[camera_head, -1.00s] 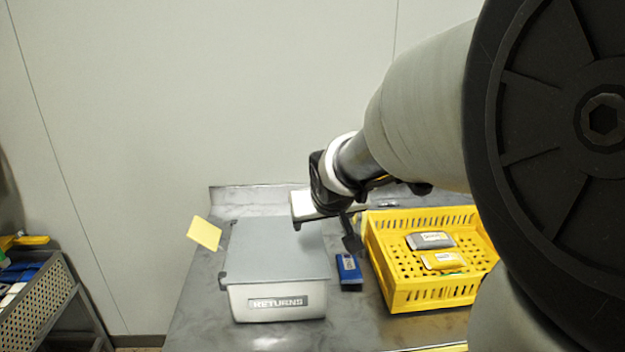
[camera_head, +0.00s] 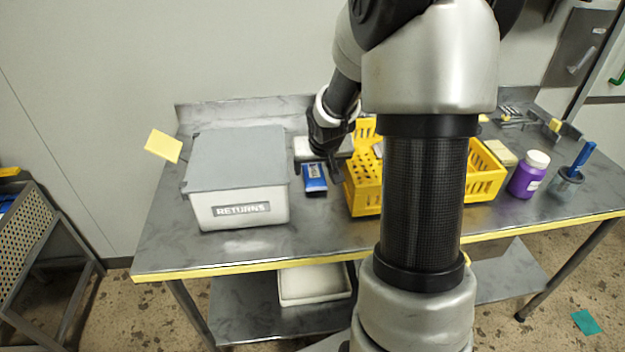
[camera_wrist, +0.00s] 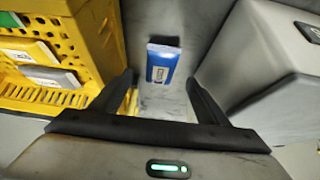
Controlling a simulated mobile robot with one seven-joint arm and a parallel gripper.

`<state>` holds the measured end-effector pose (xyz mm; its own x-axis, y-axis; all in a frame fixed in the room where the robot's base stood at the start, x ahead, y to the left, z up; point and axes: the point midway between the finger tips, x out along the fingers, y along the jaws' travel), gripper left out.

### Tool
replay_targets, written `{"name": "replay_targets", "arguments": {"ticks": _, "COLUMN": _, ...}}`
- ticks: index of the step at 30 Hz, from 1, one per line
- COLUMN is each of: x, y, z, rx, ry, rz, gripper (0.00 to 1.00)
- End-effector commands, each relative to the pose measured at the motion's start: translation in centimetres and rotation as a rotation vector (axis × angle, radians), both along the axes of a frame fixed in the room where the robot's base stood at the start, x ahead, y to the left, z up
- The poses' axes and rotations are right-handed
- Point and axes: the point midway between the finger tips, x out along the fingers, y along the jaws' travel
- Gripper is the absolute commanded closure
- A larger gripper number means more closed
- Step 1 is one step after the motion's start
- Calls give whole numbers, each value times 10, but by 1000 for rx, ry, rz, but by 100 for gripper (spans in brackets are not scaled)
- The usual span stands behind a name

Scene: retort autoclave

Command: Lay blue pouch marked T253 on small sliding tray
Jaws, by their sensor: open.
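A blue pouch (camera_head: 314,178) with a white label lies on the steel table, between the grey lidded box and the yellow crate. It also shows in the wrist view (camera_wrist: 162,64), ahead of and between my fingers; its marking is too small to read. My gripper (camera_head: 322,160) is open and empty, just behind and above the pouch in the head view, and its two fingers (camera_wrist: 160,95) show apart in the wrist view. I cannot make out the small sliding tray in these frames.
A grey box marked RETURNS (camera_head: 245,209) stands left of the pouch. A yellow crate (camera_head: 364,199), holding other pouches (camera_wrist: 45,76), stands right of it. Farther right are a purple bottle (camera_head: 528,175) and a blue-handled brush in a cup (camera_head: 567,184). The table's front strip is clear.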

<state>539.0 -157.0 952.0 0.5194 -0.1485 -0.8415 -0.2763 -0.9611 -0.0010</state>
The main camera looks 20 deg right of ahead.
Motion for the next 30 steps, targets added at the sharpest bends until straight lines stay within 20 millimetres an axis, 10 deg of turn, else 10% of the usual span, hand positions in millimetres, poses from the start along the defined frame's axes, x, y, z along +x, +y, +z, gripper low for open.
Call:
{"name": "replay_targets", "arguments": {"ticks": 26, "x": 41, "y": -10, "z": -53, "rx": -1, "ry": 0, "rz": 0, "gripper": 31}}
{"name": "replay_targets", "arguments": {"ticks": 30, "x": 40, "y": -10, "z": -53, "rx": -1, "ry": 0, "rz": 0, "gripper": 55}}
